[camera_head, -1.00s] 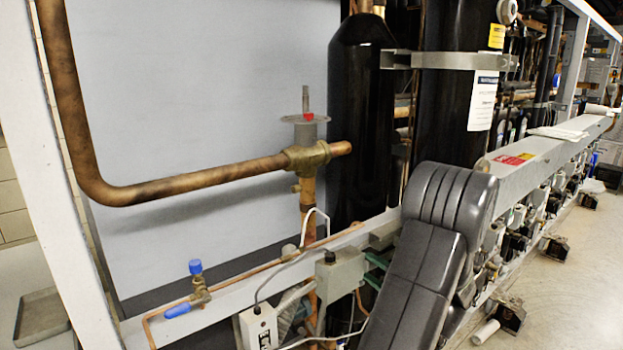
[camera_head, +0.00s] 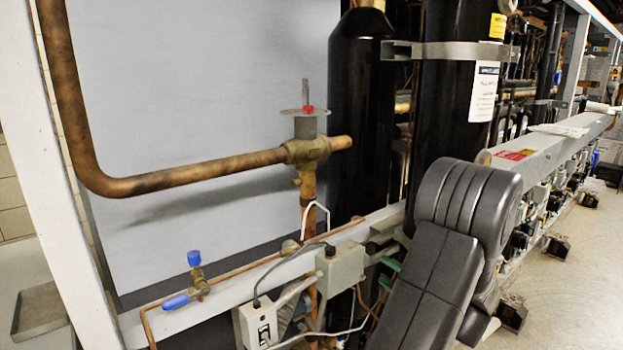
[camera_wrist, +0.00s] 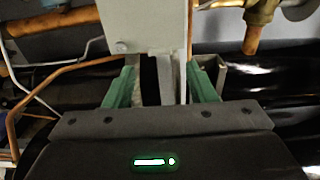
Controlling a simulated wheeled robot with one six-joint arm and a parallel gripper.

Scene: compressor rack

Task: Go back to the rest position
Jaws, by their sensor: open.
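My gripper (camera_wrist: 161,82) has two green fingers set apart, with nothing held between them. In the wrist view they point at a pale grey metal part (camera_wrist: 143,25), which shows beyond and between them; whether they touch it I cannot tell. In the head view the green fingers (camera_head: 387,273) show small beside the grey box (camera_head: 343,265) on the white rail, partly hidden by my dark arm. My arm is bent at the lower right, in front of the rack.
A copper pipe (camera_head: 190,176) runs to a brass valve (camera_head: 307,150) with a red-marked stem. A small blue-handled valve (camera_head: 197,277) sits on the rail. Black cylinders (camera_head: 361,110) stand behind. A long grey beam (camera_head: 550,140) recedes right.

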